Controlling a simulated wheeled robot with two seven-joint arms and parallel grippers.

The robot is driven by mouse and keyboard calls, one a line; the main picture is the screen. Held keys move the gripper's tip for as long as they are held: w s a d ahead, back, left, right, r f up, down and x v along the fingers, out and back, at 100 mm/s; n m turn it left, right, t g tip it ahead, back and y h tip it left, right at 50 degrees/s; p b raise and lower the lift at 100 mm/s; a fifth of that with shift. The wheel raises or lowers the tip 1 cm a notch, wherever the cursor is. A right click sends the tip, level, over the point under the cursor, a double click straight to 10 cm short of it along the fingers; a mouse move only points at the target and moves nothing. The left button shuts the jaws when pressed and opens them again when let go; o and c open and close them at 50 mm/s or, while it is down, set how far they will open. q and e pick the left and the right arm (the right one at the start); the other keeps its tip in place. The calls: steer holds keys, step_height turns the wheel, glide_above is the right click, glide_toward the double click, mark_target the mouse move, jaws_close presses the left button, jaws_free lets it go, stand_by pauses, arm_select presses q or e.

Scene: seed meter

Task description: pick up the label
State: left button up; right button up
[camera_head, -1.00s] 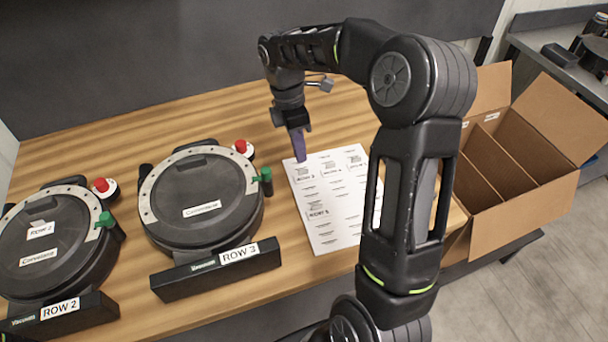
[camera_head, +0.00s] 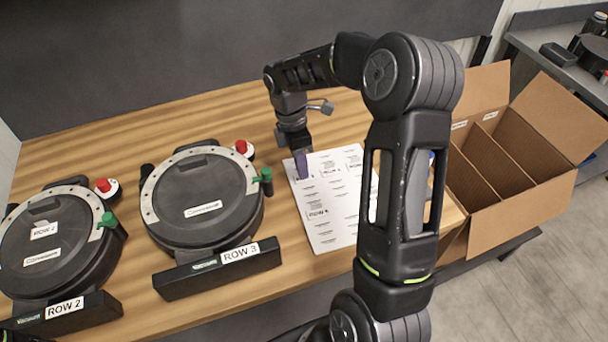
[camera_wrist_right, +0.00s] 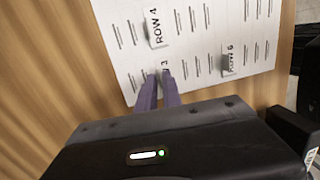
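A white label sheet (camera_head: 340,225) with printed lines lies on the wooden table. A ROW 4 label (camera_head: 317,212) sits on it and also shows in the right wrist view (camera_wrist_right: 155,28). A further label (camera_wrist_right: 229,60) is to the right there, its number hard to read. My right gripper (camera_head: 302,172) points down at the sheet's upper left corner. In the wrist view its purple fingers (camera_wrist_right: 159,80) stand slightly apart at a mostly hidden label (camera_wrist_right: 165,66), probably ROW 3. I cannot tell whether they touch it. My left gripper is not seen.
Two round black seed meters, ROW 3 (camera_head: 203,208) and ROW 2 (camera_head: 45,250), stand left of the sheet with red and green knobs. An open cardboard box (camera_head: 525,215) with dividers is at the right. Bare table lies behind the sheet.

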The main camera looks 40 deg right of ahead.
steer(key=shift+c, duration=0.4)
jaws_close()
steer(key=shift+r, duration=0.1)
step_height(320, 180, up, 10)
steer(key=b, duration=0.1)
stand_by(0.5)
stand_by(0.5)
